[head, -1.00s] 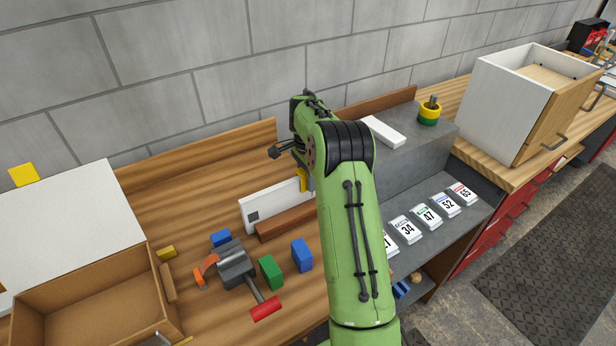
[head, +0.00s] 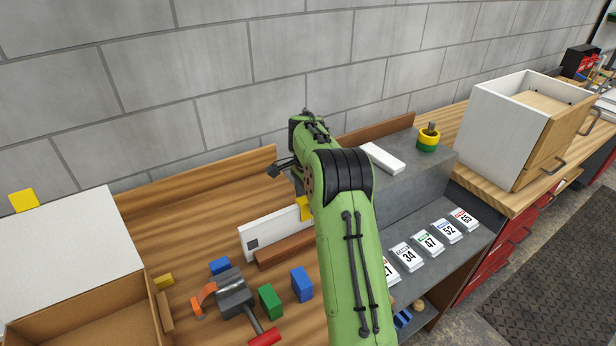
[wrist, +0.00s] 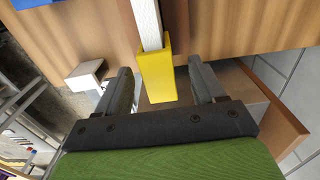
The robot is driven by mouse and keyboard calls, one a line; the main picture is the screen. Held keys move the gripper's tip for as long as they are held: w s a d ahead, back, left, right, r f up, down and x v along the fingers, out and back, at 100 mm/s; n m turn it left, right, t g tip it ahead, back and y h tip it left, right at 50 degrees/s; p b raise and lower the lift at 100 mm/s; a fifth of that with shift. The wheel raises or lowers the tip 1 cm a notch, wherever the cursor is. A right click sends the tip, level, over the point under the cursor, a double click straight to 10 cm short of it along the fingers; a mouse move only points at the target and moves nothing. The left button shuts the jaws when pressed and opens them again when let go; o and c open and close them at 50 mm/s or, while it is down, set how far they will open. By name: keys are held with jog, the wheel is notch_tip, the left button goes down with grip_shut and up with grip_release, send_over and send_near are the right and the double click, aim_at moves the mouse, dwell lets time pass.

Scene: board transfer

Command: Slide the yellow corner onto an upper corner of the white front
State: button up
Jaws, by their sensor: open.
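The white front (head: 272,234) stands on edge on the wooden bench, with a grey square near its left end. The yellow corner (head: 305,208) sits at its upper right end, partly hidden by my arm. In the wrist view the yellow corner (wrist: 156,82) caps the end of the white front (wrist: 147,22). My gripper (wrist: 161,71) is open, with one finger on each side of the yellow corner and a visible gap to each. In the head view my arm hides most of the gripper.
A brown wooden strip (head: 283,250) lies in front of the white front. A clamp (head: 235,293), green block (head: 270,301) and blue block (head: 302,284) stand nearer. An open box (head: 70,235) is at left. A grey raised block (head: 415,165) is right of my arm.

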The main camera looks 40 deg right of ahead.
notch_tip(320, 180, up, 12)
jog(key=p, duration=0.3)
jog(key=shift+r, duration=0.2)
